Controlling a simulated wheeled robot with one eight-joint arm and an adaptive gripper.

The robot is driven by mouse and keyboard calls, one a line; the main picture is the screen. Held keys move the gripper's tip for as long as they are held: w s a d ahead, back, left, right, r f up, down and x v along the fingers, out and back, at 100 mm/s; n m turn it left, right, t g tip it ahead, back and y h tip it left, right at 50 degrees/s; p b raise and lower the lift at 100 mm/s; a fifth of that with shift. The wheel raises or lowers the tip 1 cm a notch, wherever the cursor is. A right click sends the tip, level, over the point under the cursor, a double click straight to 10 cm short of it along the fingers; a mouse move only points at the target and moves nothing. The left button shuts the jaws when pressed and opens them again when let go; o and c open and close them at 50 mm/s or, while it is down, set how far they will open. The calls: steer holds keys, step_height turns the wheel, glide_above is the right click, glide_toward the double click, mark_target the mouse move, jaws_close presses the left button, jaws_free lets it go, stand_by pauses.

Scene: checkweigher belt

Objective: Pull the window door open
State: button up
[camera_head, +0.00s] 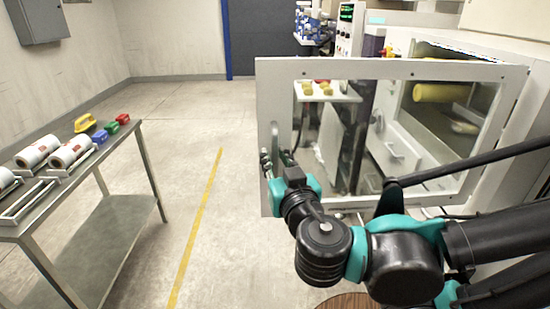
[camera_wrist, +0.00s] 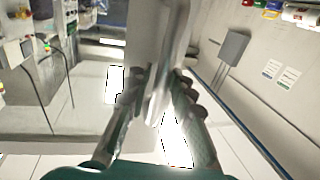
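The window door (camera_head: 400,68) has a white frame around a clear pane. It stands swung out from the white machine cabinet (camera_head: 515,120) at the right, with the opening behind it showing. Its handle (camera_head: 275,135) is a pale upright bar on the left side of the frame. My gripper (camera_head: 270,160) is at this handle. In the wrist view, the two fingers of my gripper (camera_wrist: 158,85) close in on both sides of the pale handle bar (camera_wrist: 165,65). Exact finger contact is blurred. The door frame (camera_wrist: 150,25) rises beyond the fingertips.
A metal table (camera_head: 130,140) with white rolls (camera_head: 72,150), coloured bins (camera_head: 112,127) and a yellow item (camera_head: 84,123) stands at the left. Open floor with a yellow line (camera_head: 197,230) lies between table and door. A yellow cylinder (camera_head: 440,93) shows inside the cabinet.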

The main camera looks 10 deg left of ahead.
steer(key=shift+o, duration=0.5)
steer(key=shift+s, duration=0.1)
steer(key=shift+s+d, duration=0.2)
steer(key=shift+s, duration=0.25)
steer(key=v, duration=1)
steer(key=shift+s+d, duration=0.25)
steer(key=shift+s, duration=0.1)
steer(key=shift+f, duration=0.1)
